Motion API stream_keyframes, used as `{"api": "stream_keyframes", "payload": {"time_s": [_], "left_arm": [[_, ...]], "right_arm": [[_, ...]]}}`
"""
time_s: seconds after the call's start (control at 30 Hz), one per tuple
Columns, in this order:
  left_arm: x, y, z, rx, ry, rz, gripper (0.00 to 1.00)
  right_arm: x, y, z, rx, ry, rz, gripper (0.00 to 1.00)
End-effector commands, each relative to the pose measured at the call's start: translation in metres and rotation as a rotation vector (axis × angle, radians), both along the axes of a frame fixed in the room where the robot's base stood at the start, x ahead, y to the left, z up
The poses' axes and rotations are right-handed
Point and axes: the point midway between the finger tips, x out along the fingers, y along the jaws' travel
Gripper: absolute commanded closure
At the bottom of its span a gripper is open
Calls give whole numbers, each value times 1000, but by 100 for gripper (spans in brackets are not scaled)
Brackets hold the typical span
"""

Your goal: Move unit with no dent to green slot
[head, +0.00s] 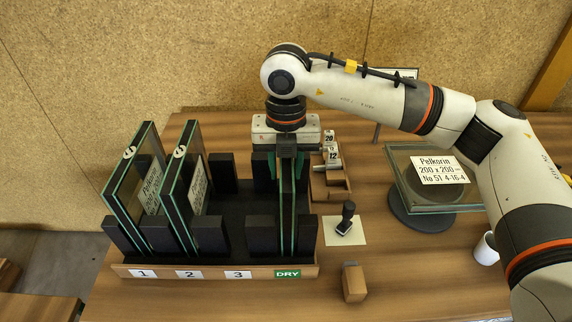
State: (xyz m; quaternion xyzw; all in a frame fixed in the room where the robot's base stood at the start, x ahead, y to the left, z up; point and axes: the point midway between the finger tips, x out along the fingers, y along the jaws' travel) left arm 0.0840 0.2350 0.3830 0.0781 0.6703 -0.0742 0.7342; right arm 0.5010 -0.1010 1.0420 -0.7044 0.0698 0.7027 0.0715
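A wooden rack (215,271) with dark posts has slots marked 1, 2, 3 and a green DRY label (287,274). One glass unit (118,190) stands in slot 1 and another (176,190) in slot 2; both lean left and carry round white stickers. Slot 3 looks empty. A third glass unit (287,222) stands nearly upright and edge-on between the posts at the green slot. My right gripper (287,165) points down and is shut on its top edge. I cannot tell whether the unit rests on the slot floor. No dent is discernible. My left gripper is out of view.
A glass pane with a Pelkorin label (440,170) lies on a round dark stand at the right. A black-handled tool (346,217) on a pale card, a wooden block (353,282), small stepped blocks (330,180) and a white cup (486,249) are near the rack.

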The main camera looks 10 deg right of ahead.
Motion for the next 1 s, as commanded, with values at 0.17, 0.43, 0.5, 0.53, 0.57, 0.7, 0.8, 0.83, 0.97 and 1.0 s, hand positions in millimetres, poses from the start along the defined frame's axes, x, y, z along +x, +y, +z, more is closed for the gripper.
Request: {"api": "stream_keyframes", "payload": {"time_s": [0.17,0.43,0.5,0.53,0.57,0.7,0.8,0.83,0.97,1.0], "left_arm": [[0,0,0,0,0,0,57],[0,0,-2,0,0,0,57],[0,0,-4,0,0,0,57],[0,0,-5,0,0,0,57],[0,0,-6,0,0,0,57],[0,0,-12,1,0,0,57],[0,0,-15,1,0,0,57],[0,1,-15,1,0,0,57],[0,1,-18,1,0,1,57],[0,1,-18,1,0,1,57]], "right_arm": [[0,0,-1,-1,1,0,53],[0,0,3,-2,4,0,53],[0,0,12,-1,0,0,53],[0,0,16,-1,0,0,53],[0,0,22,-1,0,0,53],[0,0,53,-1,-3,-1,53],[0,0,75,0,-2,0,53],[0,1,80,0,-1,0,53],[0,0,102,0,-1,0,53],[0,0,107,-1,0,0,53]]}}
